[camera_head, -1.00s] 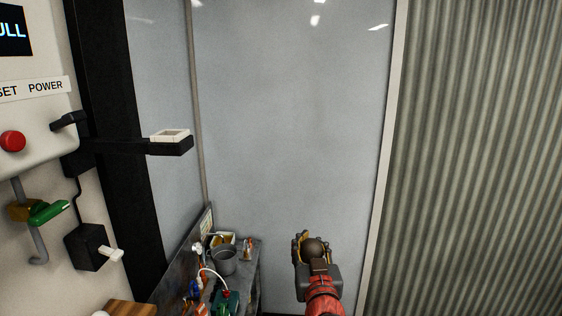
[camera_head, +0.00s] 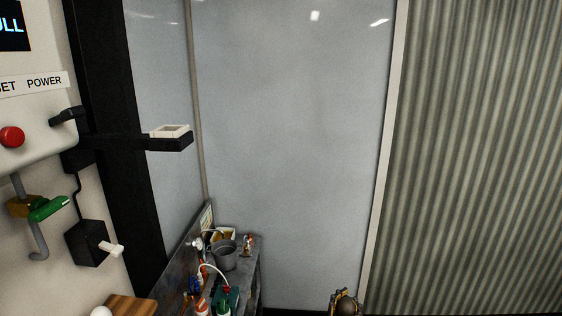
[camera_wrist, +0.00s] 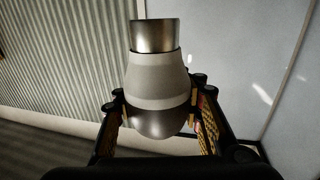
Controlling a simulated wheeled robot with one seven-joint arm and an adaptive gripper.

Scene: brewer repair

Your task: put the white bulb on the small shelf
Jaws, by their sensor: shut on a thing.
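My gripper (camera_head: 346,296) is at the bottom edge of the head view, right of centre, mostly cut off. It is shut on a bulb (camera_wrist: 160,75), which the wrist view shows with a metal screw base, a pale grey-white collar and a dark, shiny dome between the fingers. In the head view only its dark brown dome shows. A white round thing, like a white bulb (camera_head: 102,312), shows partly at the bottom left, by a small wooden shelf (camera_head: 137,305). A black bracket (camera_head: 170,144) holds a white-rimmed square tray (camera_head: 170,131) higher up.
A grey workbench (camera_head: 250,270) with a grey bucket (camera_head: 224,255), bottles and tools stands low, left of centre. The white machine (camera_head: 30,120) with a red button (camera_head: 12,137) and a green-handled valve (camera_head: 48,209) is at the left. The space before the grey wall is clear.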

